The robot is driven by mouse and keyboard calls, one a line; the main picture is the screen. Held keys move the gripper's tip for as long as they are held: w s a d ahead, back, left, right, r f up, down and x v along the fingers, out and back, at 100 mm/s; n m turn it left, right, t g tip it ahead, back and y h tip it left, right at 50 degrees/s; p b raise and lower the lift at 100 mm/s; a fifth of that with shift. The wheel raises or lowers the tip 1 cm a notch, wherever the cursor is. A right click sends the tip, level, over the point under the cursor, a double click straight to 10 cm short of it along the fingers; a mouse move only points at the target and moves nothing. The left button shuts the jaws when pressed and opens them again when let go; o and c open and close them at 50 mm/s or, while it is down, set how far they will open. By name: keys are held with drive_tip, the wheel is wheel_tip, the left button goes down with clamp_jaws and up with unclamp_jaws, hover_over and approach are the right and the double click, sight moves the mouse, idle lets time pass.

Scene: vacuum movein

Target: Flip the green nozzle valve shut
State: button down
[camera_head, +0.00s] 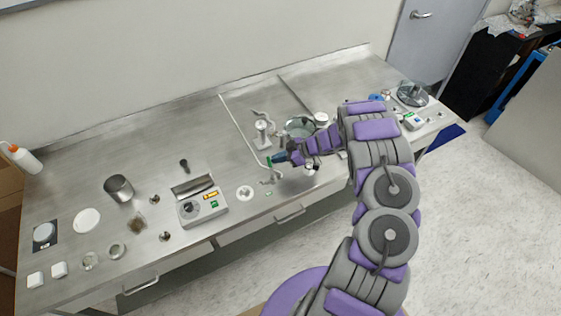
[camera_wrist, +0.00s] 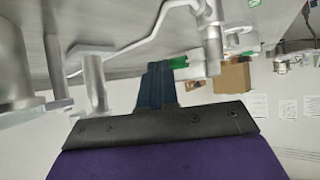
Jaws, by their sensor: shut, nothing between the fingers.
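The green nozzle valve (camera_head: 269,161) shows as a small green piece at the end of a thin white tube, near the front of the steel counter. In the wrist view a green piece (camera_wrist: 180,63) sits just to the right of my blue fingertips, on a pale metal fitting. My gripper (camera_head: 279,158) is shut and empty, with its fingers close beside the valve in the head view. I cannot tell whether the fingertips touch the valve. In the wrist view my closed gripper (camera_wrist: 156,78) points up the picture, and the fitting is partly hidden behind it.
The thin white tube (camera_head: 240,126) runs back across the counter (camera_head: 330,75). A metal stand (camera_head: 262,130) and a glass dish (camera_head: 299,125) are close behind my gripper. A grey device (camera_head: 202,204) and a white disc (camera_head: 245,193) lie to the left.

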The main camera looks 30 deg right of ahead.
drive_tip(key=shift+w, duration=0.4)
drive_tip(key=shift+a, duration=0.6)
drive_tip(key=shift+s+d+b, duration=0.3)
drive_tip(key=shift+s+d, duration=0.25)
drive_tip(key=shift+s, duration=0.15)
drive_tip(key=shift+a+r, duration=0.1)
drive_tip(key=shift+a, duration=0.2)
